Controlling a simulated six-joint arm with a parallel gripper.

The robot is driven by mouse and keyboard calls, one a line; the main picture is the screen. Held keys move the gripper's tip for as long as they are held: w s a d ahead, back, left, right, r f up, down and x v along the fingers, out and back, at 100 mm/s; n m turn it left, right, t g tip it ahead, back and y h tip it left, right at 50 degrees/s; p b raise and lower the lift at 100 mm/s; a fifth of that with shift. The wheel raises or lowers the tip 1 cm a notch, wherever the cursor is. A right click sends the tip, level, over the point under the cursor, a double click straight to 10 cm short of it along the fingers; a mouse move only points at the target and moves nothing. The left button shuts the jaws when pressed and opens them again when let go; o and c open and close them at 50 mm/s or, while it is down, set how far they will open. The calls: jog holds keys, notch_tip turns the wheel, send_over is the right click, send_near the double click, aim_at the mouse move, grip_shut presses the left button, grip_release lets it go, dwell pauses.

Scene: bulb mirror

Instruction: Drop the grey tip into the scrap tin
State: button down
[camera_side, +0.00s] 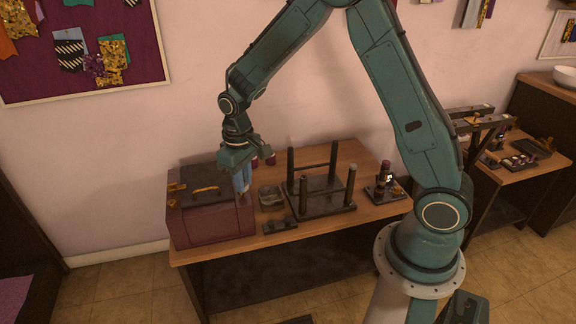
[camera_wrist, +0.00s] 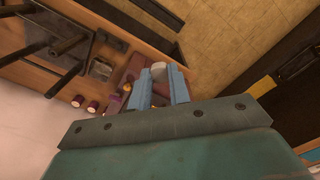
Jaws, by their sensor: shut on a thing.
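My gripper (camera_side: 242,184) points down with its blue fingers over the right end of the maroon box. In the wrist view my gripper (camera_wrist: 159,88) is shut on the grey tip (camera_wrist: 158,70), a small pale grey rounded piece between the fingertips. In the side view the tip cannot be made out. What looks like the scrap tin, a small open grey metal container (camera_side: 271,196), stands on the table just right of my fingers. It seems to show in the wrist view too (camera_wrist: 101,68), left of the fingers. My gripper is beside the tin, not over it.
The maroon box (camera_side: 212,222) with a dark lid stands at the table's left end. A dark frame with upright posts (camera_side: 322,192) stands right of the tin. A small dark block (camera_side: 280,226) lies in front. Dark red-capped pieces (camera_wrist: 85,104) stand behind. A bottle rack (camera_side: 385,190) is farther right.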

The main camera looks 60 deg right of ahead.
jog(key=w+d+f, duration=0.4)
jog(key=w+d, duration=0.1)
jog(key=d, duration=0.2)
jog(key=w+d+f, duration=0.3)
jog(key=w+d, duration=0.2)
jog(key=d, duration=0.2)
jog(key=d+f, duration=0.5)
jog(key=d, duration=0.3)
jog(key=d+f, duration=0.5)
jog(key=d, duration=0.3)
jog(key=shift+w, duration=0.3)
jog(key=shift+d+f, duration=0.1)
jog(key=shift+f, duration=0.1)
jog(key=shift+f, duration=2.9)
jog(key=c, duration=1.2)
grip_release()
jog(key=shift+c, duration=0.2)
